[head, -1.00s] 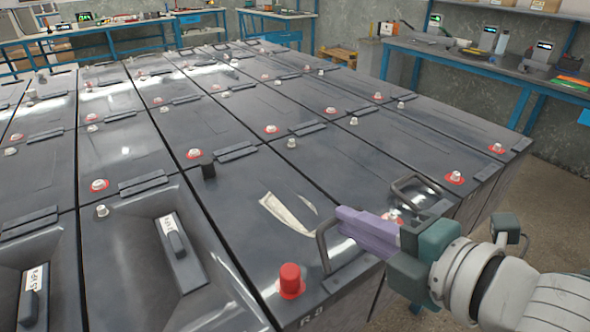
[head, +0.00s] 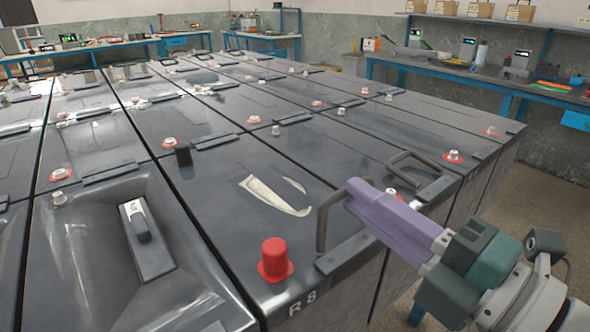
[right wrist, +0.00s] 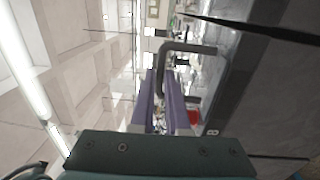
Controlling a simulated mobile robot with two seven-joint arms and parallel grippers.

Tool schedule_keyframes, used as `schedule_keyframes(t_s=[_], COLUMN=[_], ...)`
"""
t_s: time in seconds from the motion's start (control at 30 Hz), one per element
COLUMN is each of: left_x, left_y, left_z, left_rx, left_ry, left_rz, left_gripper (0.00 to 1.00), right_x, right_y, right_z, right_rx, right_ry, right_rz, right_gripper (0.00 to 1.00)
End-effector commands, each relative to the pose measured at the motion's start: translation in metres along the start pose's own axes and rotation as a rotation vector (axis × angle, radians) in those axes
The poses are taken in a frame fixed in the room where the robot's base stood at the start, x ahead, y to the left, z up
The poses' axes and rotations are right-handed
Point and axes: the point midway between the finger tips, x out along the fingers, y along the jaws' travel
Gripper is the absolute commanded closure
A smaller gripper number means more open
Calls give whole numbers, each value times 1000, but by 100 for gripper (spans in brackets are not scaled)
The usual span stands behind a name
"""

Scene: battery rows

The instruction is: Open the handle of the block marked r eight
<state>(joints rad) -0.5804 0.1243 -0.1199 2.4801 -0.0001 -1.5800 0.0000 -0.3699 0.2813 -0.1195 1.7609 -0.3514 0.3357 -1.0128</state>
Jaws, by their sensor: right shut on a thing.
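The block marked R 8 (head: 225,215) is a dark grey battery block at the front, with its white marking on the near face below a red cap (head: 274,258). Its dark bar handle (head: 323,228) stands up from a hinge plate at the near right edge. My right gripper (head: 356,190) comes in from the right, its purple fingers shut on the upper part of this handle, hiding some of it. In the right wrist view the bent handle (right wrist: 185,47) runs in between the two purple fingers (right wrist: 160,85). My left gripper is not in view.
More blocks with red and white terminals fill the back and left. A blue-framed workbench (head: 470,72) stands at the back right, with bare floor before it.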

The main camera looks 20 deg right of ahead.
Motion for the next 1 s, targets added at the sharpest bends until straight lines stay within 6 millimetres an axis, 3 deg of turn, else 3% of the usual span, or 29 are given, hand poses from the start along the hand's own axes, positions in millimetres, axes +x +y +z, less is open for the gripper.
schedule_keyframes(t_s=[0.2,0.23,0.47,0.77,1.0], left_x=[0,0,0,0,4], left_y=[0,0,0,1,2], left_z=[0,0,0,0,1], left_rx=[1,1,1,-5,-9], left_ry=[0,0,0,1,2], left_rz=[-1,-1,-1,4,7], left_gripper=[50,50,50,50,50], right_x=[0,0,0,-2,-36], right_y=[-1,-1,0,0,-3], right_z=[2,1,1,0,0], right_rx=[0,0,0,1,2], right_ry=[-4,-4,-2,-2,-3], right_rz=[-4,-4,-2,-2,-6], right_gripper=[100,83,57,56,56])
